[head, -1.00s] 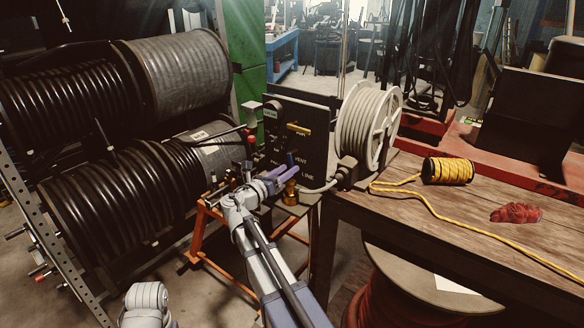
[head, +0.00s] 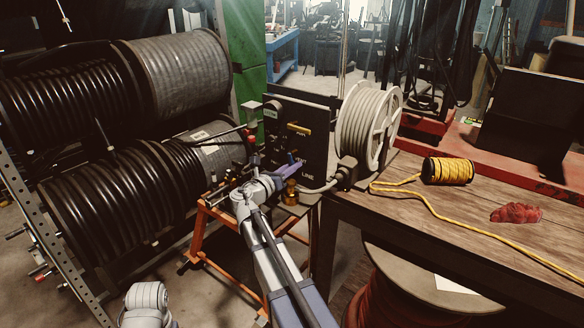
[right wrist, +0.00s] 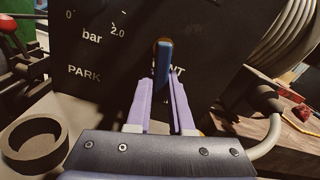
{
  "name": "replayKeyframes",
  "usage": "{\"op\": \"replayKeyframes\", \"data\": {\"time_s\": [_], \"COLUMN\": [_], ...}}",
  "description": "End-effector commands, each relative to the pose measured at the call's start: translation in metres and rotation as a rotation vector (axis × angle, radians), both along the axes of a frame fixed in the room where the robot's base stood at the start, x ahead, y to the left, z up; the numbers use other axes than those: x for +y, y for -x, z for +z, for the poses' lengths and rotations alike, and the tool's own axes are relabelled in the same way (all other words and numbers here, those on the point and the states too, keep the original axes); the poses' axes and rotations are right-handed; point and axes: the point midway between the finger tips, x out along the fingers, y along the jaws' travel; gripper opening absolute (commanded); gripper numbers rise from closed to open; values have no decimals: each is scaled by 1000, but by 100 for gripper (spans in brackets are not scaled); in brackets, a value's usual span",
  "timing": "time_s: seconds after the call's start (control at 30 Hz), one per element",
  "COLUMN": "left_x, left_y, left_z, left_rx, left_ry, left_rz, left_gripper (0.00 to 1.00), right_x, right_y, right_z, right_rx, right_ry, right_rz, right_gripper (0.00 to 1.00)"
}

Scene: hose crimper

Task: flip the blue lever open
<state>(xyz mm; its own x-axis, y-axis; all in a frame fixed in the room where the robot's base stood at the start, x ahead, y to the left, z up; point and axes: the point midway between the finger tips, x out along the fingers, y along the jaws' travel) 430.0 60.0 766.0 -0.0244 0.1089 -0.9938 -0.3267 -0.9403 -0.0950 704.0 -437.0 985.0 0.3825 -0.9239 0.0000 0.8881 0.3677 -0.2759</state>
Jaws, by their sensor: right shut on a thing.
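The blue lever (right wrist: 164,56) stands upright on the black panel (right wrist: 115,50) in the right wrist view, covering part of the word VENT. In the head view the lever (head: 290,158) is small at the panel's lower part. My right gripper (right wrist: 163,80) has its two lilac fingers on either side of the lever, shut on its lower end. In the head view my right gripper (head: 276,165) is at the panel front, its arm reaching up from below. The lever's lower end is partly hidden between the fingers. My left gripper is out of view.
A yellow handle (head: 298,129) sits on the panel above the lever. A brass fitting (head: 291,192) is close below my gripper. A white hose reel (head: 368,125) stands to the right, by the wooden table (head: 440,215). An orange stand (head: 200,235) is below left.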

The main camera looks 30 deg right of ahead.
Motion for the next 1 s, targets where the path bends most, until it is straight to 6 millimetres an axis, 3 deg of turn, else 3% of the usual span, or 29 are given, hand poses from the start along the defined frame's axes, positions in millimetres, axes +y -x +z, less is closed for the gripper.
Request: {"op": "replayKeyframes", "data": {"time_s": [0.47,0.8,1.0], "left_x": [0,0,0], "left_y": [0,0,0], "left_z": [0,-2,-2], "left_rx": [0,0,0], "left_ry": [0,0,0], "left_rz": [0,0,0], "left_gripper": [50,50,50], "right_x": [0,4,4], "right_y": [-1,-10,-10], "right_z": [0,-2,-1], "right_rx": [-11,-246,-275], "right_ry": [-5,-102,-114], "right_rz": [0,0,0], "right_gripper": [0,0,0]}}
